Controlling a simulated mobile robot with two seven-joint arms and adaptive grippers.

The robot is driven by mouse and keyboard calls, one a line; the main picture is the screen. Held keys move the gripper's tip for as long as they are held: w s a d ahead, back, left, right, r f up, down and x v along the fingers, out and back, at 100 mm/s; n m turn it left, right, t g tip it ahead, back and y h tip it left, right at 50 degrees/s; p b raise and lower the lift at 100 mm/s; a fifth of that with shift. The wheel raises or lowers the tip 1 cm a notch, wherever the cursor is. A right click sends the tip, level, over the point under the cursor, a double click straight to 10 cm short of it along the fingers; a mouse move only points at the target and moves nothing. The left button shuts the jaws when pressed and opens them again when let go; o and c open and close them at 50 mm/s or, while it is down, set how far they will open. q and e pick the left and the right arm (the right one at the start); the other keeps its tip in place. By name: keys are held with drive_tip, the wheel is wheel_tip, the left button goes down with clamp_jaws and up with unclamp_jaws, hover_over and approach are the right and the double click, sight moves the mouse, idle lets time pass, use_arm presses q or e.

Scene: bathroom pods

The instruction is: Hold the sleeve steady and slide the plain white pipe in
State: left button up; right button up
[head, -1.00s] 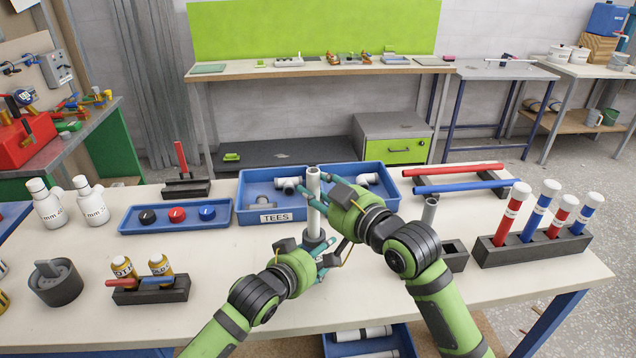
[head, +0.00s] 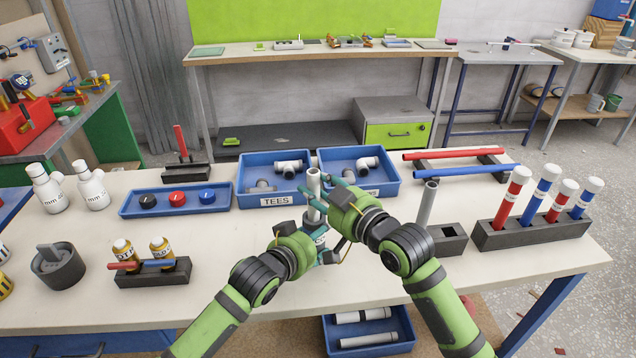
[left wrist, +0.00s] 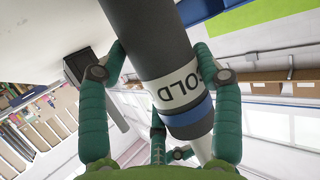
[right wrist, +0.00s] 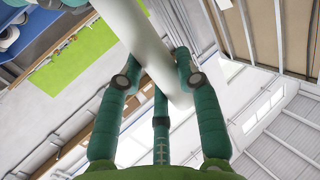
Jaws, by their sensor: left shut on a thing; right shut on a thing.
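The plain white pipe (head: 313,183) stands upright in the head view, with its open top showing. My right gripper (head: 323,198) is shut on it; the right wrist view also shows the white pipe (right wrist: 140,40) between its fingers. My left gripper (head: 320,250) is shut around the dark grey sleeve below. In the left wrist view the sleeve (left wrist: 150,40) has a white COLD label and a blue band. White pipe (left wrist: 205,150) shows at the banded end, in line with the sleeve. How deep it sits there is hidden.
Blue bins (head: 268,202) with white fittings stand just behind the grippers. At right are a grey tube (head: 427,205) in a black block (head: 449,240) and a rack (head: 530,232) of red and blue tubes.

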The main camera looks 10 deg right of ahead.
drive_tip(key=shift+f, duration=1.95)
drive_tip(key=o, duration=1.2)
drive_tip(key=v, duration=1.2)
drive_tip(key=shift+r, duration=0.1)
